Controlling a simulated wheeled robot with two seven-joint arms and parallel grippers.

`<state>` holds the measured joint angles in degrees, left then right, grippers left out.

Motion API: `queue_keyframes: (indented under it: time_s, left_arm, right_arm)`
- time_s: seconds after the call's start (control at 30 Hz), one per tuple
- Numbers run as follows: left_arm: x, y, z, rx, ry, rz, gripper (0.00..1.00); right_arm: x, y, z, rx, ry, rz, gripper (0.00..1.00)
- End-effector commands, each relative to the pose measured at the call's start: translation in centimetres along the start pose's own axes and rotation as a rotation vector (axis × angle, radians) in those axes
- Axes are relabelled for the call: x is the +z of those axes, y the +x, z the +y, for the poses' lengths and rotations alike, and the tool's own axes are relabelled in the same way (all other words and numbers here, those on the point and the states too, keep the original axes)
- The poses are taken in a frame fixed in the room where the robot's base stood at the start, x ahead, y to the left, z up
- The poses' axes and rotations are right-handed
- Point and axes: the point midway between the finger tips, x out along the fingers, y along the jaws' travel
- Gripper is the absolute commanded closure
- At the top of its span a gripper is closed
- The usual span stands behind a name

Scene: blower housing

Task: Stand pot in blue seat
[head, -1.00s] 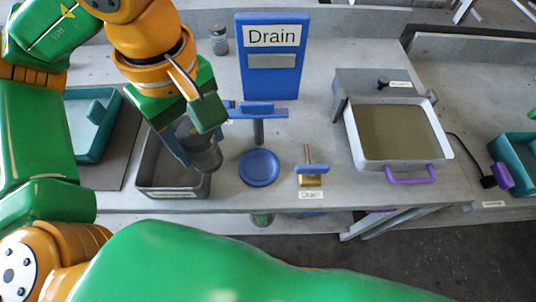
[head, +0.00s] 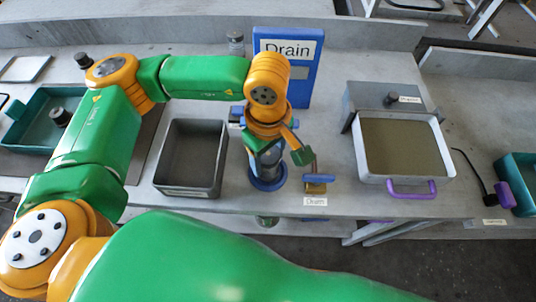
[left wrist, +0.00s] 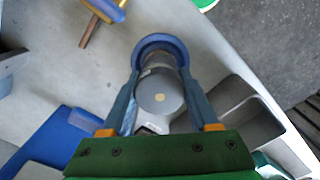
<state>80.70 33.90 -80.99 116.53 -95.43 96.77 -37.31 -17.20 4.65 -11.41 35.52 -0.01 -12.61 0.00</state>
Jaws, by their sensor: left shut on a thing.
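The pot (left wrist: 160,98) is a grey metal cylinder with a rounded end, seen between my fingers in the left wrist view. My left gripper (left wrist: 161,72) is shut on it. In the head view the left gripper (head: 268,160) and the pot are over the blue seat (head: 268,184), a round blue dish on the bench. In the left wrist view the seat's blue rim (left wrist: 160,39) curves around the pot's far end. I cannot tell whether the pot touches the seat's floor. My fingers hide part of the pot. My right gripper is not in view.
A grey open bin (head: 192,160) stands left of the seat. A small valve with a blue handle (head: 318,178) is close on the right. The blue Drain board (head: 303,78) stands behind. A basin with a purple handle (head: 412,188) is further right.

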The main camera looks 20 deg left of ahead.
Motion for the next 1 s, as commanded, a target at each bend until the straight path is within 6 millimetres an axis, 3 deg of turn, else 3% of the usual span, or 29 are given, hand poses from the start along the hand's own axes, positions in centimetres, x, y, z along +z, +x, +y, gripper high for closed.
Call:
queue_keyframes:
  time_s: [0.03, 0.13, 0.5, 0.57, 0.8, 1.0]
  left_arm:
    - [0.0, 0.1, 0.0, 0.0, 0.0, 0.0, 0.34]
    - [0.0, 0.0, 0.0, 0.0, 0.0, 0.0, 0.09]
    - [0.0, -0.8, 0.1, 0.003, -0.001, 0.0, 0.09]
    - [0.0, -2.0, 0.1, 0.006, 0.0, 0.001, 0.09]
    - [0.0, -8.8, 0.1, 0.006, 0.0, 0.001, 0.09]
    - [0.0, -12.0, 0.0, 0.001, 0.001, 0.001, 0.09]
  right_arm:
    - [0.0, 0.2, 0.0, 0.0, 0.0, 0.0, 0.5]
    - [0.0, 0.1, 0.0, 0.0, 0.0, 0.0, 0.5]
    - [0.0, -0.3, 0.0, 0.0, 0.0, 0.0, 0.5]
    - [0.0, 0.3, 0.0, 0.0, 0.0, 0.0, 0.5]
    - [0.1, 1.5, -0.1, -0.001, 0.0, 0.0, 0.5]
    - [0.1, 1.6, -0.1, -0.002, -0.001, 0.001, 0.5]
